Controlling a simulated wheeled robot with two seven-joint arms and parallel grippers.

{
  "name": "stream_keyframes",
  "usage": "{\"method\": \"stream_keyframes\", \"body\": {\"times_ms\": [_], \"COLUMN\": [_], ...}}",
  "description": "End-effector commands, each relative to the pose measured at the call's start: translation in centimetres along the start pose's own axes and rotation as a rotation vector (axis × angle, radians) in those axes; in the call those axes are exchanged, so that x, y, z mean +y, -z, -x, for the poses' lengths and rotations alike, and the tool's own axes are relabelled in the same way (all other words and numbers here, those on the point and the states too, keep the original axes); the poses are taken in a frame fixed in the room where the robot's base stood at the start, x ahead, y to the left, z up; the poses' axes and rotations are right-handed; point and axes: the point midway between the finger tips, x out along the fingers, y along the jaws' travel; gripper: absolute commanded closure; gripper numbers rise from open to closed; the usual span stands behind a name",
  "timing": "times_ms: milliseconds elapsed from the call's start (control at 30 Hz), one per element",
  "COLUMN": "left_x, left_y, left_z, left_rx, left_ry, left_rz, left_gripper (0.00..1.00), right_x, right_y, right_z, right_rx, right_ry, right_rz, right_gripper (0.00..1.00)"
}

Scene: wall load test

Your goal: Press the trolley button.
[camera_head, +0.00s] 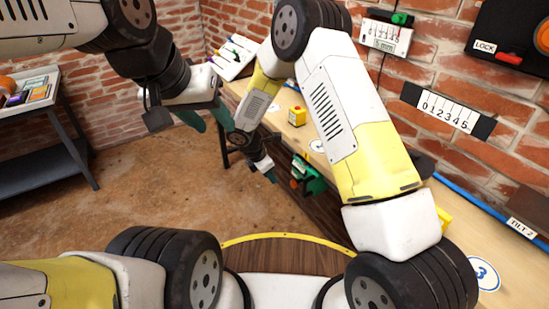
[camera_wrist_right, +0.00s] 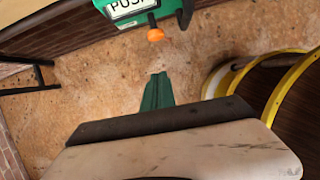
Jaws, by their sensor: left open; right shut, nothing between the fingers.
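A green box (camera_head: 310,176) hangs at the side of the wooden bench, with an orange button (camera_head: 294,184) on its near side. In the right wrist view the green box (camera_wrist_right: 183,14) shows at the top with a white label reading "PUSH", and the orange button (camera_wrist_right: 155,35) sticks out below it. My right gripper (camera_head: 272,177) is shut and empty, a little left of the button. Its green fingertips (camera_wrist_right: 157,77) point towards the button, with a gap between. My left gripper (camera_head: 208,117) is open and empty, further left above the floor.
The wooden bench (camera_head: 510,262) runs along the brick wall, with a yellow block (camera_head: 297,116) on it. A dark side table (camera_head: 40,125) with small items stands at the left. Brown floor (camera_head: 150,195) between them is clear.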

Motion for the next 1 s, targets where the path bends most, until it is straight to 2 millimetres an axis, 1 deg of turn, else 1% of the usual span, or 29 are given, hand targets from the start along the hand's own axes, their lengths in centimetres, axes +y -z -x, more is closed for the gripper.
{"method": "stream_keyframes", "body": {"times_ms": [33,100,267,300,400,533,700,1000], "left_x": [0.0,0.0,0.0,0.0,0.0,0.0,0.0,0.0], "left_y": [0.0,0.0,0.0,0.0,0.0,0.0,0.0,0.0], "left_z": [0.0,0.0,0.0,0.0,0.0,0.0,0.0,0.0], "left_rx": [0.000,0.000,0.000,0.000,0.000,0.000,0.000,0.000], "left_ry": [0.000,0.000,0.000,0.000,0.000,0.000,0.000,0.000], "left_rz": [0.000,0.000,0.000,0.000,0.000,0.000,0.000,0.000], "left_gripper": [0.56,0.56,0.56,0.56,0.56,0.56,0.56,0.56], "right_x": [-0.1,-0.1,-0.1,-0.1,-0.1,-0.1,0.0,0.0], "right_y": [0.1,0.0,0.1,-0.2,-2.0,-3.2,-3.7,-3.8], "right_z": [-1.3,-2.8,-6.2,-6.7,-7.1,-7.5,-7.7,-7.7], "right_rx": [0.000,0.000,0.000,0.000,0.001,0.001,0.000,0.000], "right_ry": [0.005,0.005,0.004,0.003,0.001,0.001,0.000,0.000], "right_rz": [0.001,0.001,0.000,-0.001,-0.005,-0.003,-0.001,-0.001], "right_gripper": [1.00,1.00,1.00,1.00,1.00,1.00,1.00,1.00]}}
